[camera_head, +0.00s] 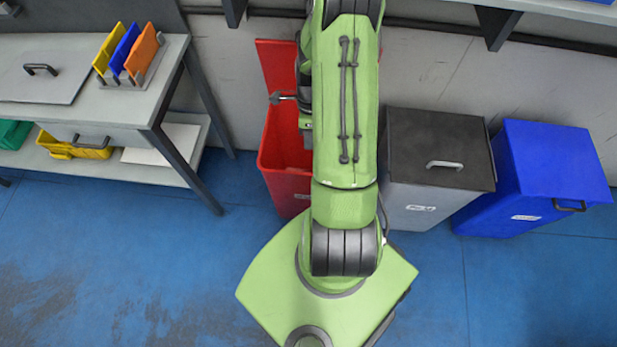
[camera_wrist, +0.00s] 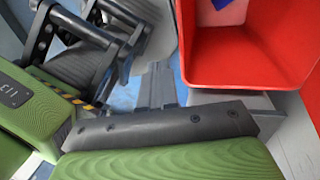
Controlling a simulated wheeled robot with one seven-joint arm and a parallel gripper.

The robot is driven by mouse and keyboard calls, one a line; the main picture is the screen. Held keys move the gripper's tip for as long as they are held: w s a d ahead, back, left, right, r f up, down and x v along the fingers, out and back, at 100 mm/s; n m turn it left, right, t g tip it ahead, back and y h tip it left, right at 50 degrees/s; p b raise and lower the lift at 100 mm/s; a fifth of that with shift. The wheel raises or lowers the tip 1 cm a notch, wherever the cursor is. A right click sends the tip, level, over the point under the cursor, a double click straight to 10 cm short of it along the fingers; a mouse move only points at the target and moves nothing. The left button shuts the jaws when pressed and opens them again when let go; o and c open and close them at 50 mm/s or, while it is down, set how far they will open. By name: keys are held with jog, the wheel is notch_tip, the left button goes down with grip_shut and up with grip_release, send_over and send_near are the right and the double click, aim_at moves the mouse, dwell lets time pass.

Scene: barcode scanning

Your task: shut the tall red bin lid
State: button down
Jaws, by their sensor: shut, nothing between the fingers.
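The tall red bin (camera_head: 284,148) stands against the wall, partly hidden behind my arm. Its red lid (camera_head: 276,66) is open and stands up at the back, against the wall. My gripper (camera_head: 276,98) is shut and empty, at the left side of my arm. It appears in front of the lid and above the bin's opening; the head view does not show whether it touches the lid. In the wrist view my closed fingers (camera_wrist: 157,72) show in the middle, and a red bin surface (camera_wrist: 245,60) fills the upper right.
A grey bin with a black lid (camera_head: 436,150) and a blue bin (camera_head: 553,160), both closed, stand to the right. A workbench (camera_head: 160,100) with coloured panels is at the left. The blue floor (camera_head: 120,250) in front is clear.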

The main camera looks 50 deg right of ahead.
jog(key=b+x, duration=0.4)
jog(key=x, duration=1)
jog(key=shift+f, duration=0.15)
dwell(0.9)
